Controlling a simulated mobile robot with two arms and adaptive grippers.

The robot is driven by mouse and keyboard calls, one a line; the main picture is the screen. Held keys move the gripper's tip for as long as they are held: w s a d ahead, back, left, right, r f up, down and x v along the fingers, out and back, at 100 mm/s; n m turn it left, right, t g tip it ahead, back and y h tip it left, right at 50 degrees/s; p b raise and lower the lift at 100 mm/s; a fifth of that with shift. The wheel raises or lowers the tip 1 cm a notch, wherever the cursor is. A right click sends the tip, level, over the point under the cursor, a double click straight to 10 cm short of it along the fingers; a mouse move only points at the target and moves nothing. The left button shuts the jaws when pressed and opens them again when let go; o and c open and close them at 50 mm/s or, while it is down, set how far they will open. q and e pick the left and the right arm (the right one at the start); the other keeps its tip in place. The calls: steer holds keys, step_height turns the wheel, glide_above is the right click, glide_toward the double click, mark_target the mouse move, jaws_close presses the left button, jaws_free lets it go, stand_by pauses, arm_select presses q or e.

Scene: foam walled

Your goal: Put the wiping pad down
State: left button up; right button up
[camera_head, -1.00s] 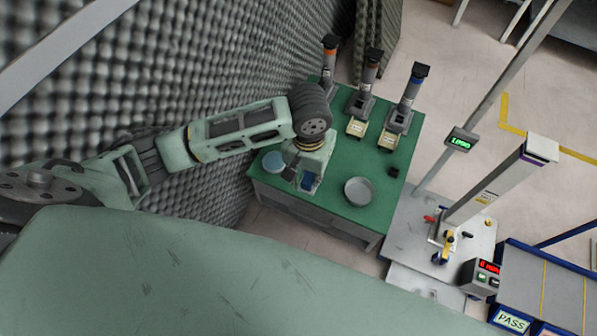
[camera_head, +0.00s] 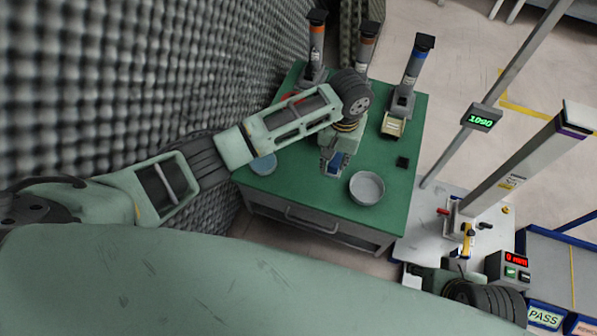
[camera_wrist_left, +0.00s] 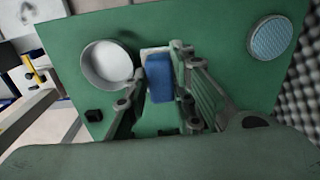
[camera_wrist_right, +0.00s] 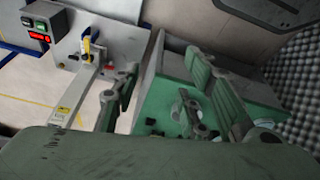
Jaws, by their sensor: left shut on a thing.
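The wiping pad is a blue block (camera_wrist_left: 159,78) with a pale edge at its far end. It also shows in the head view (camera_head: 334,169), low over the green table (camera_head: 300,205). My left gripper (camera_head: 334,158) is shut on the pad, its fingers on either side of it. I cannot tell whether the pad touches the table. A grey round bowl (camera_head: 367,188) stands just right of the pad. A round light-blue disc (camera_head: 263,164) lies at the table's left. My right gripper (camera_wrist_right: 160,82) is open and empty in its wrist view.
Several upright devices, such as the blue-topped one (camera_head: 412,75), stand at the table's back. A small black block (camera_head: 402,162) lies near the right edge. A measuring stand (camera_head: 520,160) is further right. A foam wall (camera_head: 150,80) borders the left.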

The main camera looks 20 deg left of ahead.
arm_select(q)
steer(key=a+f, duration=0.2)
steer(key=a, duration=0.1)
steer(key=a+f+b, duration=0.1)
steer(key=a, duration=0.2)
steer(key=a+f+b, duration=0.1)
steer(key=a+f, duration=0.1)
steer(key=a, duration=0.1)
steer(key=shift+s+a+f, duration=0.15)
steer(key=shift+f, duration=0.2)
steer(key=shift+a+f+b, duration=0.15)
steer(key=shift+b, duration=0.15)
step_height(320, 180, down, 4)
steer(key=shift+r+b, duration=0.15)
steer(key=shift+b, duration=0.75)
arm_select(e)
steer(key=w+a+r+t+y, duration=0.1)
steer(key=w+a+r+t, duration=0.2)
steer(key=w+r+t, duration=0.2)
steer(key=w+a+r+t+y, duration=0.2)
steer(key=w+r+t, duration=0.4)
steer(key=w, duration=0.6)
steer(key=shift+a+r+n, duration=0.3)
steer(key=shift+a+r, duration=0.25)
steer(key=shift+a, duration=0.05)
arm_select(q)
steer(key=o, duration=1)
arm_select(e)
steer(key=shift+f, duration=0.1)
